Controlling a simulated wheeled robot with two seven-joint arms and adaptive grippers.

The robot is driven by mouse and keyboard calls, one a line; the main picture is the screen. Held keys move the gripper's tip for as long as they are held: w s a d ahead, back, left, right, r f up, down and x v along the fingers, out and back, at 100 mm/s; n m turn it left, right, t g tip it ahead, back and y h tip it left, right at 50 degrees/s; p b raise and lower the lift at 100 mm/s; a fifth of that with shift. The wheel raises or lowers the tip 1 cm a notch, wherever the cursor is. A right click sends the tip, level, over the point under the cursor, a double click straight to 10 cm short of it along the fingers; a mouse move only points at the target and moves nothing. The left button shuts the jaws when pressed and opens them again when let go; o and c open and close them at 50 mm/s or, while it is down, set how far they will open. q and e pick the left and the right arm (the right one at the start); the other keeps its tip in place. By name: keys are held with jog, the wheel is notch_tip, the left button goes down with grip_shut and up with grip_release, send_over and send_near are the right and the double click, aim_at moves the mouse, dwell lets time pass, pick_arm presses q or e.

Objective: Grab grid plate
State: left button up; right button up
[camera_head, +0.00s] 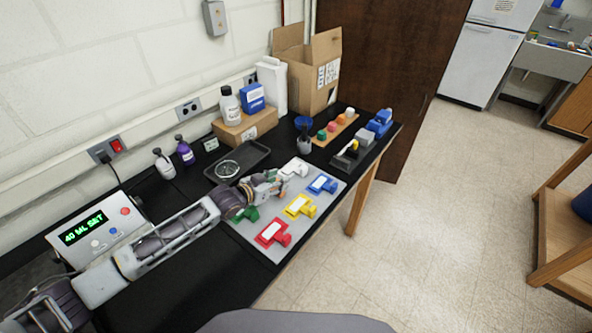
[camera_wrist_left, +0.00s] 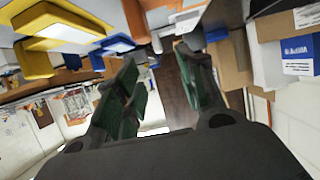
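A round, clear shallow dish (camera_head: 228,169), which looks like the grid plate, lies on a black tray (camera_head: 258,149) on the black bench. A grid pattern on it is too small to make out. My left gripper (camera_head: 281,182) is to the right of the dish, above the grey board with coloured pieces. In the left wrist view its dark green fingers (camera_wrist_left: 162,82) are apart, with nothing between them. The dish does not show clearly in the wrist view. My right gripper is not in view.
The grey board (camera_head: 268,222) bears red (camera_head: 272,233), yellow (camera_head: 299,206), blue (camera_head: 322,184), white and green pieces; my arm partly covers the green one. Bottles and a cardboard box (camera_head: 315,70) stand behind. A display unit (camera_head: 97,227) is at left.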

aim_at(302, 171)
pick_arm(q)
jog(key=shift+x, duration=0.85)
jog(key=b+x, duration=0.1)
jog(key=x, duration=0.1)
jog(key=shift+w+d+f, duration=0.1)
jog(key=shift+w+d, duration=0.1)
jog(key=shift+d, duration=0.05)
jog(key=shift+b+x, duration=1.2)
jog(key=shift+b, duration=0.15)
jog(key=shift+w, duration=0.1)
jog(key=shift+w+d+f, duration=0.1)
jog(key=shift+d, duration=0.1)
jog(key=shift+b+x, duration=1.25)
jog(key=shift+b, duration=0.35)
jog(key=shift+d+b+x, duration=0.2)
jog(key=shift+b+x, duration=0.95)
